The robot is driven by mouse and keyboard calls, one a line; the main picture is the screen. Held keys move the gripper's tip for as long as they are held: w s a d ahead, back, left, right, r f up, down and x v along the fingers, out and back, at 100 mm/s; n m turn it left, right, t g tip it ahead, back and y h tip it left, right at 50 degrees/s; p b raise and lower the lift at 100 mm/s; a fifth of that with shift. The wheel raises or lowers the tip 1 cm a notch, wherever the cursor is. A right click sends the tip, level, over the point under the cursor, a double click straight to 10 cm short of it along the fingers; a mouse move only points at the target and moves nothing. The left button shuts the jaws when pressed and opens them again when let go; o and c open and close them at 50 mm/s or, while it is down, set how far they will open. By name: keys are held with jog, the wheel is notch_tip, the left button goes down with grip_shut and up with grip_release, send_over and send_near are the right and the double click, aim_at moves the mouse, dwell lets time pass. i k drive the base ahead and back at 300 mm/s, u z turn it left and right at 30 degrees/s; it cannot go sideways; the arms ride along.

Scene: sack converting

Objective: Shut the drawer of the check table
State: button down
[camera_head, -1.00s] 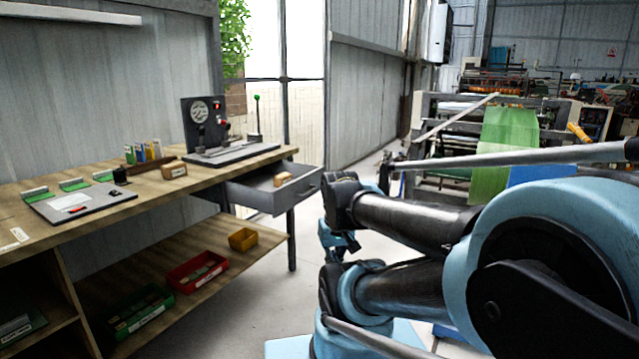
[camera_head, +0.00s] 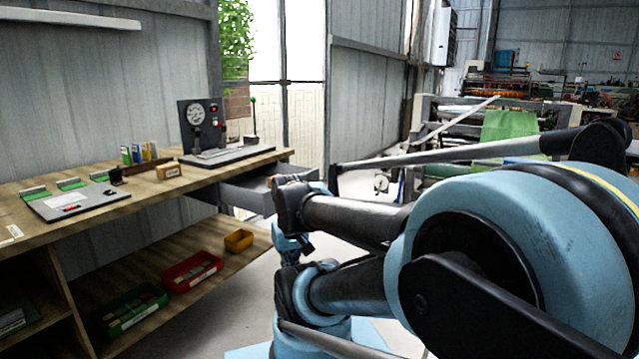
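The check table (camera_head: 226,166) is a wooden bench on the left, with a gauge panel on its top. Its grey drawer (camera_head: 243,194) stands open, sticking out below the right end of the tabletop. The drawer's front is partly covered by my blue and black arm, and its inside is mostly hidden. My arm crosses from the lower right, its dark joint overlapping the drawer front in the picture. I cannot tell whether it touches the drawer. My gripper's fingers cannot be made out; they are hidden or out of the picture.
A gauge panel (camera_head: 201,126) with a lever base stands on the tabletop near the drawer. The lower shelf holds a green bin (camera_head: 134,318), a red bin (camera_head: 192,285) and a yellow bin (camera_head: 239,241). A machine with green sheet (camera_head: 508,127) stands behind my arm.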

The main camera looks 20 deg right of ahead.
aim_at(265, 184)
jog(key=i, duration=1)
